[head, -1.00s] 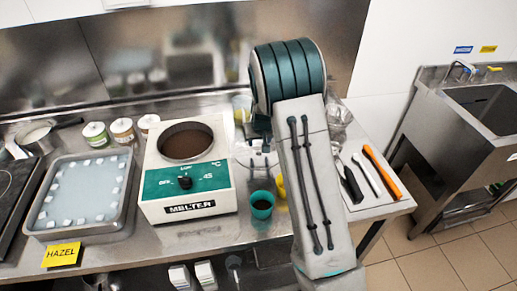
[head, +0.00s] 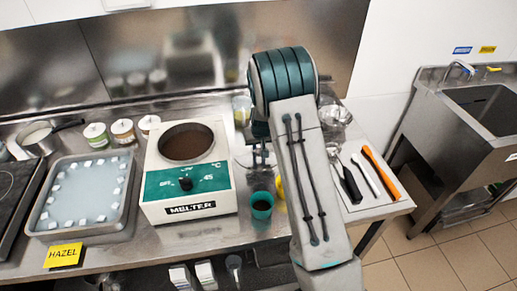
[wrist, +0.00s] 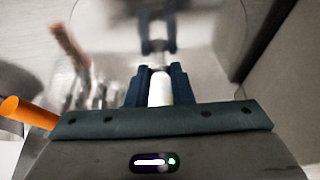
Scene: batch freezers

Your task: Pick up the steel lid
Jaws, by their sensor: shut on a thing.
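The steel lid is a pale grey, shiny disc filling the upper middle of the wrist view (wrist: 205,35). In the head view its edge (head: 243,160) shows just right of the melter, with the rest hidden behind my arm. My gripper (wrist: 160,75) is over the lid, its two dark blue fingers shut on a pale, upright knob between them. In the head view my gripper (head: 261,153) is partly covered by my arm. I cannot tell whether the lid touches the counter.
The white melter (head: 188,205) with its open round well stands close to the left. A teal cup (head: 261,206) is in front of the lid. Utensils with black, white and orange handles (head: 381,172) lie to the right. A tray (head: 80,226) is at far left.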

